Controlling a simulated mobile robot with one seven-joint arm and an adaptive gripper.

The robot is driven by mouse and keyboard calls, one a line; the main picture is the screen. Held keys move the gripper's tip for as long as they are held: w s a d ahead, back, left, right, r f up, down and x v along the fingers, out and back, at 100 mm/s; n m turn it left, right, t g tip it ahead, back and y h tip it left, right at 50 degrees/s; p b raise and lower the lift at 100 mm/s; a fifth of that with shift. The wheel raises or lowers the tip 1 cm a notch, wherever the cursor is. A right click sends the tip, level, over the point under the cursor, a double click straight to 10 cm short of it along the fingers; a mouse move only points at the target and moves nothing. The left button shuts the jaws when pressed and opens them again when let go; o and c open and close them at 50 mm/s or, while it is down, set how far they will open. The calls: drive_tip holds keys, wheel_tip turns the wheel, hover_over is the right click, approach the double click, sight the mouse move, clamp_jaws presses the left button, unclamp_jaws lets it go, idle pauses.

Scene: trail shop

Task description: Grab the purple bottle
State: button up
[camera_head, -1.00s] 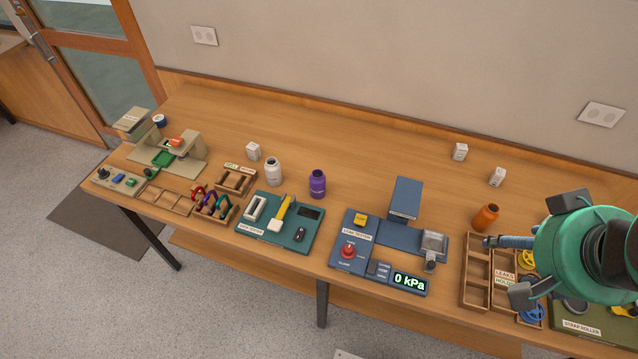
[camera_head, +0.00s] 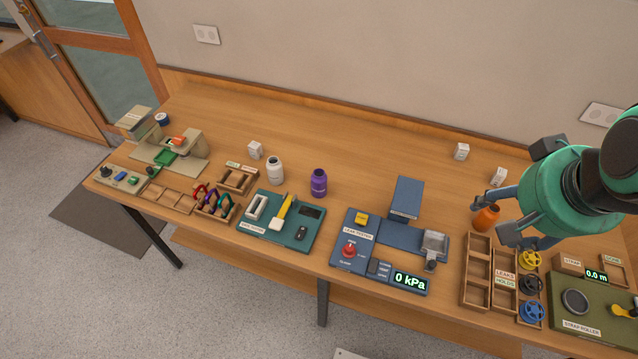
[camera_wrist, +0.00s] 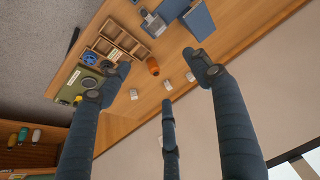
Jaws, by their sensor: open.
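The purple bottle (camera_head: 319,183) stands upright on the wooden table (camera_head: 300,120), near the middle. It is between a white bottle and the blue leak tester. My gripper (camera_head: 507,214) is at the right side of the table, beside the orange bottle and far to the right of the purple one. Its fingers are spread and empty. In the wrist view my gripper (camera_wrist: 160,85) shows three dark fingers wide apart, with nothing between them. I cannot make out the purple bottle in the wrist view.
A white bottle (camera_head: 275,171) stands left of the purple one. The leak tester (camera_head: 372,241) is to the right. An orange bottle (camera_head: 486,218) stands beside my gripper. The table behind the purple bottle is clear.

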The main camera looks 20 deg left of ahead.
drive_tip(key=w+a+g, duration=0.1)
drive_tip(key=w+a, duration=0.7)
drive_tip(key=w, duration=0.2)
drive_tip(key=g+p, duration=0.2)
drive_tip(key=g, duration=0.2)
hover_over(318, 173)
wheel_tip(318, 173, down, 24)
drive_tip(key=shift+w+d+f, duration=0.1)
drive_tip(key=shift+d+f, duration=0.05)
drive_tip(key=shift+a+f, duration=0.25)
drive_tip(key=shift+f, duration=0.05)
drive_tip(key=shift+f, duration=0.1)
drive_tip(key=shift+f+b, duration=0.6)
drive_tip(key=shift+f, duration=3.6)
